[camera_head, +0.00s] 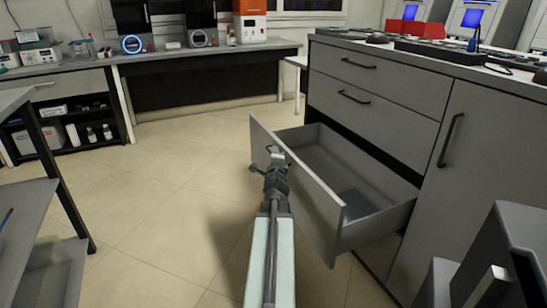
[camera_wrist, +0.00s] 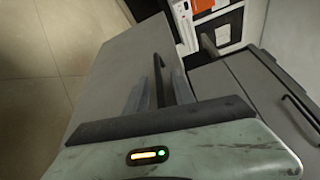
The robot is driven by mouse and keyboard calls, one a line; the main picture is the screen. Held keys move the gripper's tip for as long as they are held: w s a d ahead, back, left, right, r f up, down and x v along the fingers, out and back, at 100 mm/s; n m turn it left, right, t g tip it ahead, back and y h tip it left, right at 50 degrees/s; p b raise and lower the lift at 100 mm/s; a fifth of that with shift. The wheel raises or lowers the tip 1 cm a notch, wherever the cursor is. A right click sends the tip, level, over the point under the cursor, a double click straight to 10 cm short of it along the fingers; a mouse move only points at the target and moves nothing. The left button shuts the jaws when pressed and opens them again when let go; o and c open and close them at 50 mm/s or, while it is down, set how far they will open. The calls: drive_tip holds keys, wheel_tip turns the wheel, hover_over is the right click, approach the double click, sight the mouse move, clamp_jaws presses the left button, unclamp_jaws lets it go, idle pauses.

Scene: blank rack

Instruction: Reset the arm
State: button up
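My arm (camera_head: 269,250) reaches forward from the bottom of the head view. My gripper (camera_head: 274,154) is at the outer face of the pulled-out drawer (camera_head: 290,180), near its top edge. In the wrist view, the fingers of my gripper (camera_wrist: 159,90) stand apart, one on each side of the dark drawer handle (camera_wrist: 158,72). Gaps show between the fingers and the handle, so the gripper looks open. Whether a finger touches the handle cannot be told. In the head view, the gripper hides most of the handle.
The grey cabinet (camera_head: 385,110) stands at right, with shut drawers above the open one. A dark flat item (camera_head: 357,205) lies in the open drawer. A shelf rack (camera_head: 40,200) stands at left, and a bench (camera_head: 190,50) at the back. The tiled floor (camera_head: 170,190) between is clear.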

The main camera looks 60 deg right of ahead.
idle(0.3)
drive_tip(key=w+a+f+n+t+y+p, duration=0.15)
drive_tip(key=w+a+n+y, duration=0.3)
drive_tip(key=w+a, duration=0.5)
drive_tip(key=w+a+f+n+t+y+p, duration=0.1)
drive_tip(key=w+a+f+n+t+y, duration=0.15)
drive_tip(key=w+a+n, duration=0.5)
drive_tip(key=w+a+f+n+g+y+p, duration=0.1)
drive_tip(key=w+a+f+n+y, duration=0.2)
drive_tip(key=w+a, duration=0.5)
drive_tip(key=w+a+f+n+g+y+p, duration=0.1)
drive_tip(key=w+a+f+n+y, duration=0.3)
drive_tip(key=a, duration=0.8)
drive_tip(key=a+f+n+g+y+p, duration=0.1)
drive_tip(key=a+n+g, duration=0.15)
drive_tip(key=a, duration=0.75)
drive_tip(key=a+f+n+g+y, duration=0.15)
drive_tip(key=a+n, duration=0.25)
drive_tip(key=a, duration=0.6)
drive_tip(key=s+a+n+g+p, duration=0.2)
drive_tip(key=s+a+n+g, duration=0.45)
drive_tip(key=a, duration=0.85)
wheel_tip(320, 180, up, 37)
drive_tip(key=s+h+p, duration=0.1)
drive_tip(key=s+p, duration=0.1)
drive_tip(key=p, duration=3.6)
drive_tip(key=shift+s+a+n+t, duration=0.15)
drive_tip(key=shift+a+n+t, duration=0.1)
drive_tip(key=shift+n+t, duration=0.15)
